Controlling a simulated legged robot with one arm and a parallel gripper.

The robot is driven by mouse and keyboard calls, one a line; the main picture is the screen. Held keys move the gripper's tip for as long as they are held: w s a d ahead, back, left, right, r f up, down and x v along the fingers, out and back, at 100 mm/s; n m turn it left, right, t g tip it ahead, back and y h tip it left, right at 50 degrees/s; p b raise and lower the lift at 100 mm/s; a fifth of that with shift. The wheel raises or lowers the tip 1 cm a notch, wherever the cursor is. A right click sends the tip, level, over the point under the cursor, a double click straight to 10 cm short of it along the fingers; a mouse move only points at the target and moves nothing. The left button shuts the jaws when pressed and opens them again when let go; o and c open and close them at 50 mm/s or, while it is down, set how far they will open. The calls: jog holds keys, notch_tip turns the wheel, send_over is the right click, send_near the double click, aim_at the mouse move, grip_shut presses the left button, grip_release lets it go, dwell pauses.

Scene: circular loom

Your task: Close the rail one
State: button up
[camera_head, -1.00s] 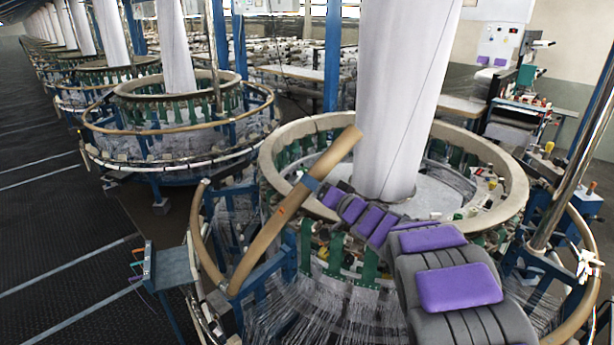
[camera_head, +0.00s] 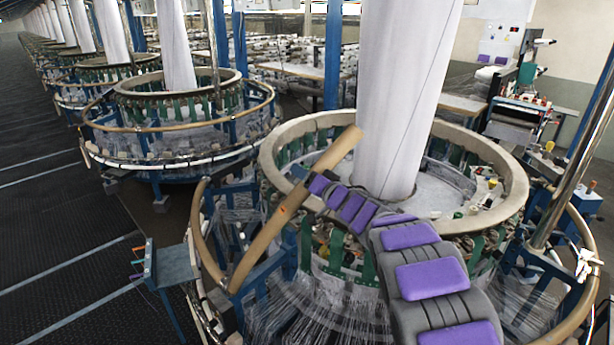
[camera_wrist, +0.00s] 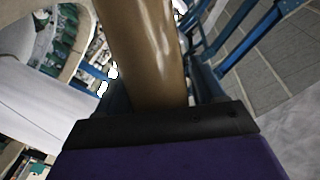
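The rail, a tan tubular bar (camera_head: 270,243), stands tilted up on the near circular loom. Its lower end is by the blue frame at the left and its upper end is over the ring-shaped rim. My gripper (camera_head: 313,183) is at the upper half of the rail, touching or very close to it. In the wrist view the rail (camera_wrist: 145,50) runs away from just beyond the black edge of my gripper (camera_wrist: 160,125).
The loom's tan ring (camera_head: 478,143) surrounds a tall white fabric column (camera_head: 395,100). A lower curved rail section (camera_head: 197,225) is at the left, near a small grey control box (camera_head: 172,265). The dark floor (camera_head: 70,230) at the left is open.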

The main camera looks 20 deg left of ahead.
jog(key=shift+w+d+r, duration=0.1)
jog(key=shift+d+r, duration=0.05)
jog(key=shift+d, duration=0.45)
jog(key=c, duration=0.5)
jog(key=shift+a, duration=0.15)
jog(key=c, duration=0.7)
jog(key=shift+f, duration=0.2)
